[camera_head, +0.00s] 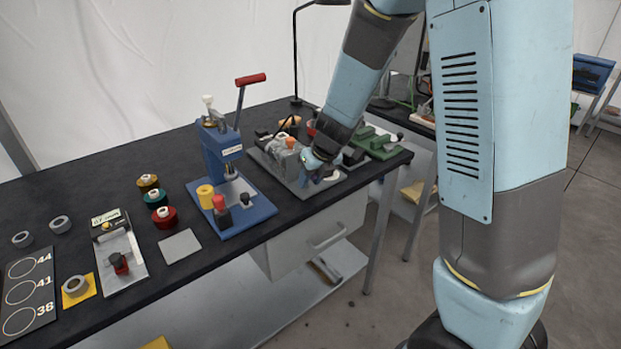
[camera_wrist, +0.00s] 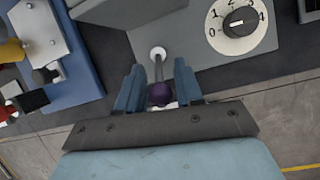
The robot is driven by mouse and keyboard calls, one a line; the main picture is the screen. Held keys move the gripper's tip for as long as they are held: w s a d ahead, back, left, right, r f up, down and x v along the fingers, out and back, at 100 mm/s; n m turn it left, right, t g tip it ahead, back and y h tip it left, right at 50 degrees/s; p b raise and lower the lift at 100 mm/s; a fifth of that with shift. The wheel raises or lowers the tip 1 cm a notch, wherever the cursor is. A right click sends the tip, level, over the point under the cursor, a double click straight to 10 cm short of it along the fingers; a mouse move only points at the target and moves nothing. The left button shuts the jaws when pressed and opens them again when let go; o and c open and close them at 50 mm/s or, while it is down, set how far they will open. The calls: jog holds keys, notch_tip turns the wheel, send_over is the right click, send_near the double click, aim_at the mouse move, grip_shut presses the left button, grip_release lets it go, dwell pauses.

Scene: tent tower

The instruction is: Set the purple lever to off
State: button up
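The purple lever has a round dark purple knob (camera_wrist: 160,95) on a thin grey rod, which rises from a round white base (camera_wrist: 158,53) on a grey panel in the wrist view. My gripper (camera_wrist: 159,72) has its two blue fingers on either side of the knob and the lower rod.
A white dial (camera_wrist: 238,22) with numbers is right of the lever. A blue press (camera_head: 222,150) with a red-handled arm stands left of my gripper. A green device (camera_head: 376,143) is at right. Spools and a scale (camera_head: 120,248) occupy the table's left part.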

grip_shut()
jog(key=shift+w+a+r+g+h, duration=0.1)
jog(key=shift+w+g+h, duration=0.05)
jog(key=shift+g+h, duration=0.2)
jog(key=shift+w+a+r+g+h, duration=0.1)
jog(key=shift+w+g+h, duration=0.15)
jog(key=shift+g, duration=0.3)
jog(key=shift+w+a+r+g+h, duration=0.1)
jog(key=shift+g+h, duration=0.2)
jog(key=shift+g, duration=0.2)
jog(key=shift+w+a+r+g+h, duration=0.1)
jog(key=shift+w+a+g+h, duration=0.1)
jog(key=shift+g+h, duration=0.35)
jog(key=shift+w+a+g+h, duration=0.1)
jog(key=shift+w+g+h, duration=0.25)
jog(key=shift+g, duration=0.45)
jog(key=shift+w+a+r+g+h, duration=0.1)
jog(key=shift+a+g+h, duration=0.05)
jog(key=shift+g+h, duration=0.45)
jog(key=shift+o, duration=0.9)
grip_release()
